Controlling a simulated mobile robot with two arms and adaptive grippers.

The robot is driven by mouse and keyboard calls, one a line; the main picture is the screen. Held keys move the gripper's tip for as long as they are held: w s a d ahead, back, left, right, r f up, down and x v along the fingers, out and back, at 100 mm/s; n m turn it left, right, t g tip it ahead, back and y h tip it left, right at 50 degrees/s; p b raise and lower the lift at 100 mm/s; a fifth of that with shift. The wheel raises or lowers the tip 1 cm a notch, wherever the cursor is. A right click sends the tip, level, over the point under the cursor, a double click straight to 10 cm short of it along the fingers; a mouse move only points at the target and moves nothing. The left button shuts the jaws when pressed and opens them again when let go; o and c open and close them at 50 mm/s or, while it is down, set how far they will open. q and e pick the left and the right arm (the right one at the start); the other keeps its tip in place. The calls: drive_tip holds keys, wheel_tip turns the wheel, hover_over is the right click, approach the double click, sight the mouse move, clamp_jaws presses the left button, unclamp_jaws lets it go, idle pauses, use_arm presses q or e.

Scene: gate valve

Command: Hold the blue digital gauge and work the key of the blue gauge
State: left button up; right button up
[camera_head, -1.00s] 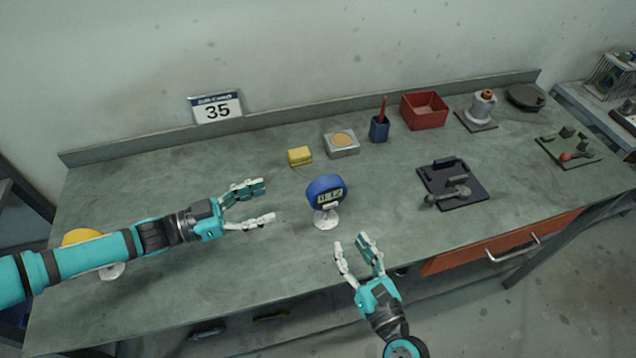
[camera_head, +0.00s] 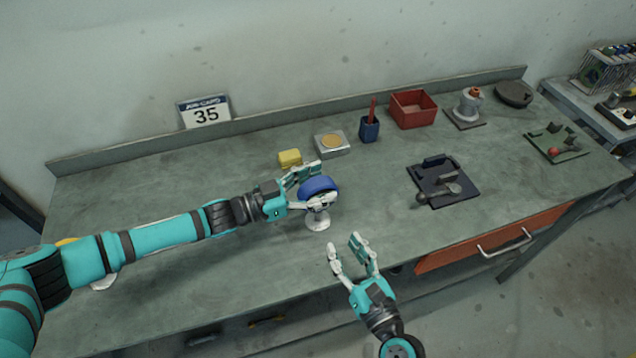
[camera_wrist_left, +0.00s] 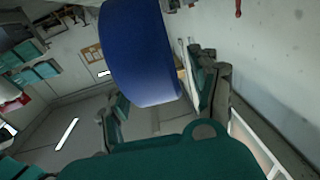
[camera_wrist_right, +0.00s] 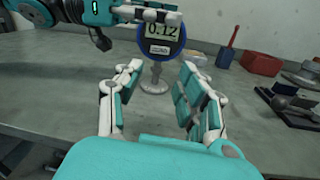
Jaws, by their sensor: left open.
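The blue digital gauge (camera_head: 318,187) stands upright on a white round foot on the bench. In the right wrist view its face (camera_wrist_right: 161,33) reads 0.12, with a light key bar below the display. My left gripper (camera_head: 318,184) is open, with its fingers on either side of the gauge's blue body. The blue body also fills the space between the fingers in the left wrist view (camera_wrist_left: 142,55). I cannot tell whether the fingers touch it. My right gripper (camera_head: 345,243) is open and empty near the bench's front edge, in front of the gauge.
A yellow block (camera_head: 290,158), a grey box with a round top (camera_head: 332,145), a blue cup (camera_head: 369,130) and a red bin (camera_head: 413,110) stand behind. A black fixture (camera_head: 443,182) lies to the right. A yellow round thing is partly hidden behind my left arm.

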use_arm(q)
clamp_jaws()
use_arm(e)
clamp_jaws()
idle(0.4)
idle(1.2)
